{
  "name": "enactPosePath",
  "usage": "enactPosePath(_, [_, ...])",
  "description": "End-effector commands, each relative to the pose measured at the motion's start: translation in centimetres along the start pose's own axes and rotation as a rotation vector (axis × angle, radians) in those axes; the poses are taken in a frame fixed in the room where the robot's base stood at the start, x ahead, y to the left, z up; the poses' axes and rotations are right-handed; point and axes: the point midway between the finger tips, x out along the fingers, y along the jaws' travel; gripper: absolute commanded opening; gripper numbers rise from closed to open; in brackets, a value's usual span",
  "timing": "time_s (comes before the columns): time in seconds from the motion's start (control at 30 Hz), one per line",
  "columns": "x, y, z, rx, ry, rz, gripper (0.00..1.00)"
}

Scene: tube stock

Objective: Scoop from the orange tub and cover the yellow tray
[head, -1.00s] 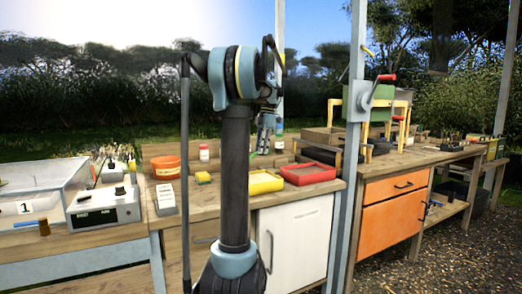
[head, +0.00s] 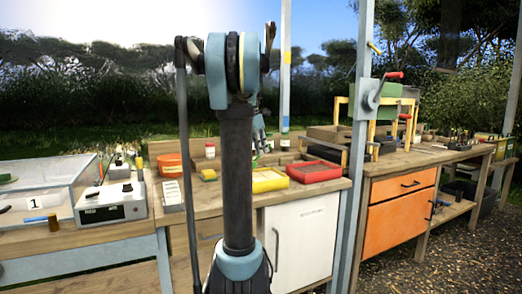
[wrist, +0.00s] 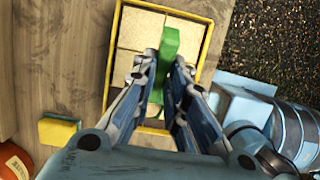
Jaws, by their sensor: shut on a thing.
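My gripper (wrist: 162,72) is shut on a green scoop (wrist: 169,47). In the wrist view the scoop is over the yellow tray (wrist: 112,52), whose floor shows tan squares with dark lines between them. I cannot tell whether the scoop holds anything. In the head view the yellow tray (head: 270,187) is on the bench, and my gripper (head: 258,136) is behind it, partly hidden by my arm. The orange tub (head: 170,166) stands at the left back of the bench; its edge also shows in the wrist view (wrist: 14,162).
A red tray (head: 315,178) sits right of the yellow one. A small yellow block (head: 208,175) lies between tub and tray. A white-lidded jar (head: 210,151) stands behind. A grey device (head: 110,210) is at the left. Bare bench shows left of the tray.

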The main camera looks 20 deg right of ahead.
Motion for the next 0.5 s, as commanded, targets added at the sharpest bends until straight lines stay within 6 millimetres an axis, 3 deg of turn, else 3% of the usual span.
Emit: enactPosePath(0.5, [0.01, -0.01, -0.08, -0.002, -0.196, 0.000, 0.00])
